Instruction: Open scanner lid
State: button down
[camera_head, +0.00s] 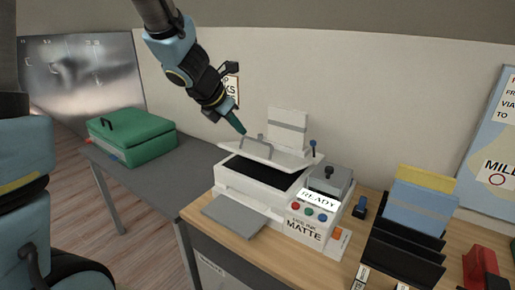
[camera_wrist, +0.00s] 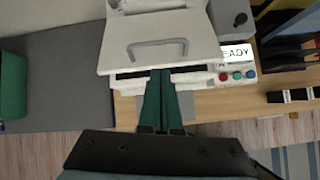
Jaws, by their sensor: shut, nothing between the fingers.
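The scanner (camera_head: 250,200) is a white machine labelled "MATTE" with a "READY" display, standing on the wooden desk. Its white lid (camera_head: 287,160) has a grey bar handle (camera_head: 257,143). The lid looks partly raised, with a dark gap under its front edge; the handle also shows in the wrist view (camera_wrist: 157,44). My gripper (camera_head: 242,131) has green fingers, shut and empty, pointing down close to the handle. In the wrist view the fingertips (camera_wrist: 161,74) overlap the lid's front edge. I cannot tell whether they touch the lid.
A grey tray (camera_head: 233,215) juts from the scanner's front. A green case (camera_head: 130,135) lies on the grey desk to the left. A black file rack (camera_head: 405,255) with blue and yellow folders stands to the right. A wall is close behind.

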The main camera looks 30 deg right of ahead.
aim_at(254, 155)
jog(key=d+f+b, duration=0.1)
jog(key=d+f, duration=0.1)
jog(key=w+d+f+n+b, duration=0.1)
jog(key=f, duration=0.2)
jog(key=w+d+f+n+b, duration=0.1)
jog(key=d+f, duration=0.1)
jog(key=f, duration=0.1)
jog(key=shift+w+d, duration=0.25)
jog(key=shift+d, duration=0.05)
jog(key=shift+r, duration=0.2)
